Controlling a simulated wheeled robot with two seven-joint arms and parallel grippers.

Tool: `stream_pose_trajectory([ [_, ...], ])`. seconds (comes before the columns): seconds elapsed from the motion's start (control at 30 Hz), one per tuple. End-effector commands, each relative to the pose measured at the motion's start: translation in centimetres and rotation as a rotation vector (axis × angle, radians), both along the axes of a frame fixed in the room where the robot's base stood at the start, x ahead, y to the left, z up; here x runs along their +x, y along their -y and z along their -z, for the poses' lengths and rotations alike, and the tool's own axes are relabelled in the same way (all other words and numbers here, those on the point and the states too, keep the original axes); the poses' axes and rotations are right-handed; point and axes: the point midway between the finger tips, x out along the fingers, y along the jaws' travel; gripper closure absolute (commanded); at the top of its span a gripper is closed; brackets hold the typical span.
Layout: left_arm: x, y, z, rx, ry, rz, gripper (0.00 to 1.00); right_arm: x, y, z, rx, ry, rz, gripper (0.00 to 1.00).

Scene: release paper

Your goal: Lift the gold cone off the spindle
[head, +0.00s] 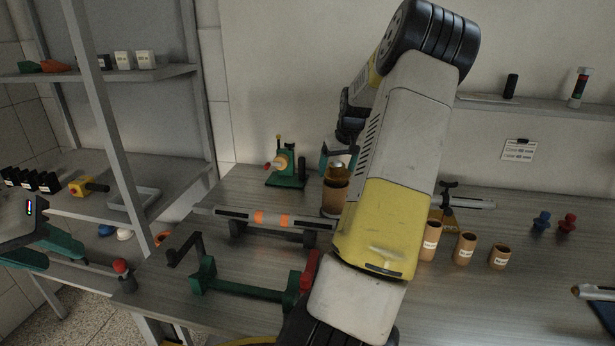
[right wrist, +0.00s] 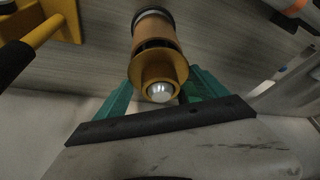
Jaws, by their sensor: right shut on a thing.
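The gold cone (right wrist: 158,70) has a silver ball on top and sits between the green fingers of my right gripper (right wrist: 160,88) in the right wrist view. The gripper is shut on it. A brown cylinder (right wrist: 154,32) lies just beyond it, with a dark gap between; I cannot tell whether cone and spindle still touch. In the head view the cone (head: 337,172) shows above the brown cylinder (head: 334,200), upright on the table, partly behind my right arm. My left gripper (head: 62,254), with green fingers apart, is empty at the left edge.
A grey bar with orange bands (head: 270,218) lies left of the cylinder. A green machine (head: 287,170) stands behind it and a green frame (head: 245,290) in front. Several labelled brown cups (head: 465,248) stand to the right. A shelf rack (head: 130,200) is at left.

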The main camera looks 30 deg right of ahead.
Motion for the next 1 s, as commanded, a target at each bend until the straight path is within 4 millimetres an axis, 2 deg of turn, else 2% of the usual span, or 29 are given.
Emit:
stream_pose_trajectory([
  [1.0,0.0,0.0,0.0,0.0,0.0,0.0,0.64,0.0,0.0,-4.9,-0.001,0.002,0.0,0.65],
])
